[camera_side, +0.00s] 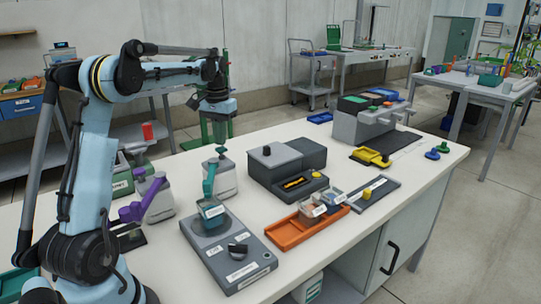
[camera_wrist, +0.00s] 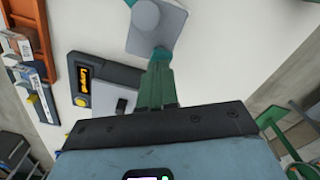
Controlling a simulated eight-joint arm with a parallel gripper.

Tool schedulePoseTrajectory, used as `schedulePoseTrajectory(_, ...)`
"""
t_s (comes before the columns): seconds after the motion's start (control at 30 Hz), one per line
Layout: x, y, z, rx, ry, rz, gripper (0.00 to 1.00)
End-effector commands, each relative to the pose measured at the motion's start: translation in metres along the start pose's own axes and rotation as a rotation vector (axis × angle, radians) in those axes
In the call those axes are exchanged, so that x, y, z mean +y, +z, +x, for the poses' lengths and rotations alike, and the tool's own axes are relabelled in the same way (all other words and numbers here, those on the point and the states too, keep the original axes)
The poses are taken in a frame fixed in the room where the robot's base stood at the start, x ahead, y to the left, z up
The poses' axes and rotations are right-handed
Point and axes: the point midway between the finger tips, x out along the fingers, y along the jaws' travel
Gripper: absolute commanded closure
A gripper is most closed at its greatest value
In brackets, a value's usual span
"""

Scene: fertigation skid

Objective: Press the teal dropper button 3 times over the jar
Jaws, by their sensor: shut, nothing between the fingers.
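The teal dropper is a grey bottle (camera_side: 220,178) with a teal button (camera_side: 221,149) on top and a teal spout (camera_side: 208,183) curving down in front. The small jar (camera_side: 211,212), with a pale label, stands on a grey plate-topped device under the spout. My gripper (camera_side: 218,136) is shut and empty, with its green fingers pointing down just above the button; a small gap seems to show. In the wrist view, the shut fingers (camera_wrist: 157,90) point at the grey bottle (camera_wrist: 165,32). Teal shows at their tips, but contact cannot be told there. The jar is not seen there.
The grey device (camera_side: 228,255) has a black knob. A dark box with an orange display (camera_side: 299,182) and an orange tray (camera_side: 300,228) stand to the right.

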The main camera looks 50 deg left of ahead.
Motion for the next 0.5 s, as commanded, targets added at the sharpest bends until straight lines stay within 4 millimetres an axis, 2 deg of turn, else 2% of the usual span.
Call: schedulePoseTrajectory(0.5, 0.0, 0.0, 0.017, 0.0, 0.0, 0.0, 1.0)
